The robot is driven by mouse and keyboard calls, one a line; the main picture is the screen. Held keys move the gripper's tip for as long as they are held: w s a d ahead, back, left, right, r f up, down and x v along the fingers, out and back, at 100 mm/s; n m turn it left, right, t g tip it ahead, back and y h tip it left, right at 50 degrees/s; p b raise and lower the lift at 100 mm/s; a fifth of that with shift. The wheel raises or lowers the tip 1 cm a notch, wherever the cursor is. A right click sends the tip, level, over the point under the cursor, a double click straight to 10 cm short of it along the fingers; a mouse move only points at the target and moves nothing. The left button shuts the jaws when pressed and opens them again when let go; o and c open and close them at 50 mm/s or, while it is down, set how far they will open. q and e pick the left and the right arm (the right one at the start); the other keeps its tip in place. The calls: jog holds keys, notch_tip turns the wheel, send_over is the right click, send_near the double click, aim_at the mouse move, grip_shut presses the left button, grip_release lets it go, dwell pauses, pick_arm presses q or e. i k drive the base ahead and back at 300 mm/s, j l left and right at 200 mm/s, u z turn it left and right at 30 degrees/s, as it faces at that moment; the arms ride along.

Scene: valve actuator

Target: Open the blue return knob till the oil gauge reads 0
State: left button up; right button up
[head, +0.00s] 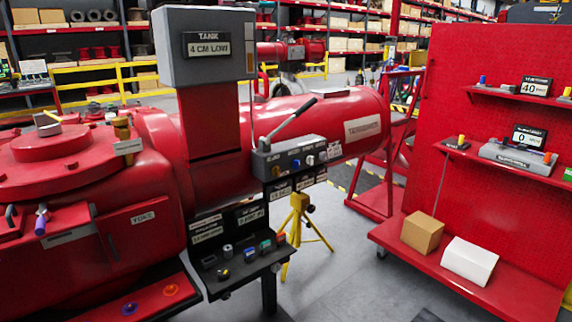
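A grey pump block (292,155) with a long lever (291,119) sits in front of the red horizontal cylinder. Along its front is a row of small knobs, among them a blue knob (296,163) and a white knob (310,160). The labels above them are too small to read, and I cannot tell how far the blue knob is turned. Several small dark displays (281,191) hang below the block; their text is unclear, so I cannot tell which is the oil gauge. Neither of my grippers shows in the head view.
A dark shelf (238,272) below holds small coloured parts. A red rack at right has displays reading 40 (535,87) and 0 (528,138), plus a cardboard box (422,232). Grey floor (345,265) lies open between.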

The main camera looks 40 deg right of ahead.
aim_at(296, 163)
jog(key=z, duration=1.3)
